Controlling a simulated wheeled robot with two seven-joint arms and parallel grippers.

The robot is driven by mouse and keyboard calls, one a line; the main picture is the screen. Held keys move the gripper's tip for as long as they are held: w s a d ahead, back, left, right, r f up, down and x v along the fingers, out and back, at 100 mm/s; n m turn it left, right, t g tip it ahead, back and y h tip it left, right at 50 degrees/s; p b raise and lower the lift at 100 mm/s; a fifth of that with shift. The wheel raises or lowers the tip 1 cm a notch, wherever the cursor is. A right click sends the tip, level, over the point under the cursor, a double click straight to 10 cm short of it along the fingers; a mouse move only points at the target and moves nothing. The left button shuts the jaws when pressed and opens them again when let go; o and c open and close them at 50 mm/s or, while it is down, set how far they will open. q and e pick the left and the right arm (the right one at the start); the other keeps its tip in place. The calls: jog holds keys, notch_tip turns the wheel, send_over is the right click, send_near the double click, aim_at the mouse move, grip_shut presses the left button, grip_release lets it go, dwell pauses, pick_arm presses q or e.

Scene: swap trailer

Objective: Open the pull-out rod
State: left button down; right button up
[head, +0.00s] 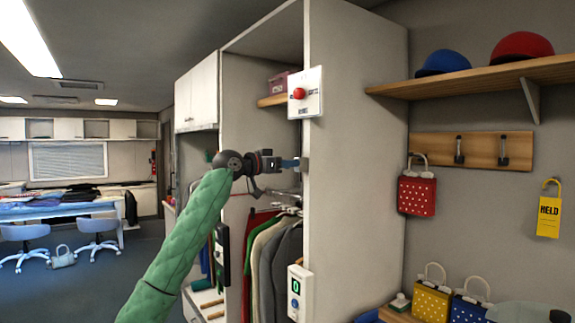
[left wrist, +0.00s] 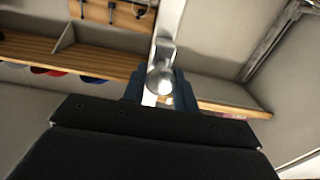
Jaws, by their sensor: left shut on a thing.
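A tall open wardrobe (head: 345,150) stands in the middle of the head view, with coats (head: 275,260) hanging inside. My left gripper (head: 292,163) is at the front edge of its right side panel, above the coats. In the left wrist view its blue fingertips (left wrist: 160,90) are shut on a shiny metal knob (left wrist: 160,79), which looks like the handle of the pull-out rod. In the head view the knob is mostly hidden by the fingers. How far the rod is out cannot be told. My right gripper is not in view.
A red-button box (head: 304,92) is on the panel edge above my gripper, and a counter box (head: 300,293) showing 0 is below. A shelf (head: 470,75) with caps and a hook board (head: 470,150) are at right. Floor at left is clear near me.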

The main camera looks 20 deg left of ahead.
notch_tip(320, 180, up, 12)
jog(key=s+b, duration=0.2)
jog(key=b, duration=0.1)
pick_arm(q)
jog(key=b+v, duration=0.2)
jog(key=v, duration=2.1)
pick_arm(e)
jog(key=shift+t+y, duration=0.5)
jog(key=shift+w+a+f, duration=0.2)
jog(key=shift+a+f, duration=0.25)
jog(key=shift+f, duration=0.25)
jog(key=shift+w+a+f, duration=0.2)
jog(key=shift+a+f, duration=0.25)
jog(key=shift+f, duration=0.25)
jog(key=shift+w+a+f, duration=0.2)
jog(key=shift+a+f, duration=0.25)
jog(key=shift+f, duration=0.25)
pick_arm(q)
jog(key=c, duration=1.2)
grip_release()
jog(key=shift+c, duration=0.2)
jog(key=shift+a, duration=0.1)
